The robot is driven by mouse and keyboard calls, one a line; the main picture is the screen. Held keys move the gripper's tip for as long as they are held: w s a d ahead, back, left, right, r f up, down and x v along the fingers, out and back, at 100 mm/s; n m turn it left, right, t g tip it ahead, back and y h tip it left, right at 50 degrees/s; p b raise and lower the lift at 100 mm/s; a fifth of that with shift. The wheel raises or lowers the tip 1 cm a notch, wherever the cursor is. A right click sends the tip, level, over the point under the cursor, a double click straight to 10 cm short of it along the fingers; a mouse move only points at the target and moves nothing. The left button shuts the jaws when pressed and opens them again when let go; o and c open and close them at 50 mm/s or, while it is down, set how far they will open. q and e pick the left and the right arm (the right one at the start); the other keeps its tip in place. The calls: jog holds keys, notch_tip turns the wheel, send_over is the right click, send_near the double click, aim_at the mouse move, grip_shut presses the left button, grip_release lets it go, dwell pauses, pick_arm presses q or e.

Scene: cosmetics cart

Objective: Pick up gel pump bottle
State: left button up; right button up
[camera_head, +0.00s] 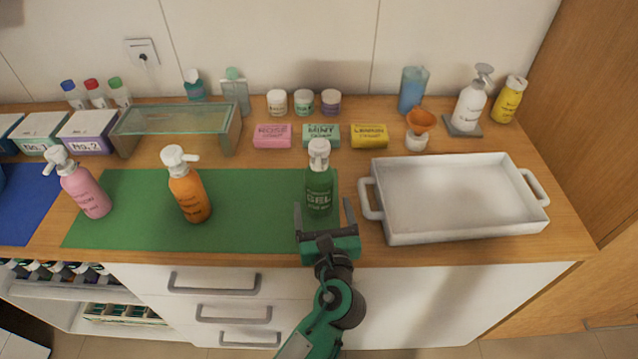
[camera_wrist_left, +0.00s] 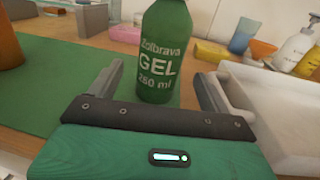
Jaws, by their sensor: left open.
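The gel pump bottle (camera_head: 319,182) is green with a white pump head and stands upright at the right end of the green mat (camera_head: 133,232). In the left wrist view the gel pump bottle (camera_wrist_left: 166,52) shows its "GEL" label, and its top is out of frame. My left gripper (camera_head: 325,212) is open in front of the bottle, with a finger toward each side of it. The left wrist view shows the open fingers of the left gripper (camera_wrist_left: 160,82) with the bottle between or just beyond their tips; I cannot tell contact. My right gripper is not in view.
A white tray (camera_head: 455,232) stands close to the right of the bottle. An orange pump bottle (camera_head: 188,193) and a pink pump bottle (camera_head: 86,192) stand to the left. Pink (camera_head: 272,136), mint (camera_head: 321,136) and yellow (camera_head: 369,136) soap boxes lie behind. The mat between the orange and green bottles is clear.

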aim_at(321, 203)
pick_arm(q)
jog(key=shift+w+a+r, duration=0.1)
jog(key=shift+w+r, duration=0.05)
jog(key=shift+w, duration=0.45)
jog(key=w, duration=0.2)
jog(key=w+p, duration=0.1)
jog(key=shift+w+a+f, duration=0.2)
jog(key=shift+w+f, duration=0.1)
jog(key=shift+w, duration=0.25)
jog(key=c, duration=1.3)
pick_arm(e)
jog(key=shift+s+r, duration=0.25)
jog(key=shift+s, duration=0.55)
